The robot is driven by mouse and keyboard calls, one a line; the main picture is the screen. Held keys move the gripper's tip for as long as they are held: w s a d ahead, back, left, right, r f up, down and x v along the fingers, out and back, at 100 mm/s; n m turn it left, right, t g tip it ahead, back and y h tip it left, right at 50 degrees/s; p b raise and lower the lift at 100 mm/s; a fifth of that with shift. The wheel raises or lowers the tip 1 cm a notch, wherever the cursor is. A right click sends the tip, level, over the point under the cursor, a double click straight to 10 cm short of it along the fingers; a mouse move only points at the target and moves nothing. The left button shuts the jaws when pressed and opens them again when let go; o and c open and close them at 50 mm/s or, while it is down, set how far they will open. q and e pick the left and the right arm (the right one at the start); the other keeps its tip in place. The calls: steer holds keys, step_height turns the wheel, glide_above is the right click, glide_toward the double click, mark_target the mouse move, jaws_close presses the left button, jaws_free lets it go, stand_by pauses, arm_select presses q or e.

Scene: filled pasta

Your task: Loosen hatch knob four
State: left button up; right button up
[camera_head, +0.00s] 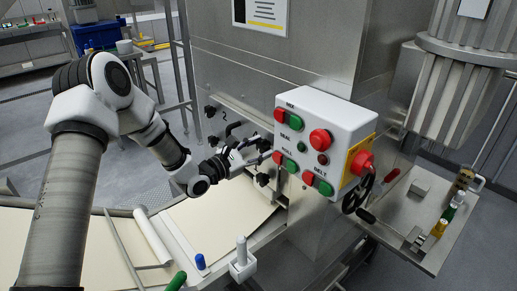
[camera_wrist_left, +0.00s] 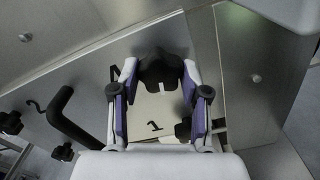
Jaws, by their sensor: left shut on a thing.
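The steel hatch (camera_head: 232,133) on the front of the machine carries several black knobs and a dark bar handle (camera_wrist_left: 68,117). My left gripper (camera_wrist_left: 162,82) is shut on a black hatch knob (camera_wrist_left: 162,64), with one purple-padded finger on each side of it. In the head view the left gripper reaches the hatch's right side beside the button box, and the held knob is largely hidden there. No "4" is legible. My right gripper is out of view.
The white button box (camera_head: 325,142) stands close right of the left gripper, with a black handwheel (camera_head: 358,193) below. Another knob (camera_wrist_left: 183,130) is beside the right finger. A cream curved table (camera_head: 225,218) lies below, holding a white roll (camera_head: 152,238) and a blue-capped item (camera_head: 200,262).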

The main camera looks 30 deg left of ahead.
arm_select(q)
steer(key=o, duration=1.1)
steer(key=v, duration=1.2)
steer(key=shift+f, duration=0.1)
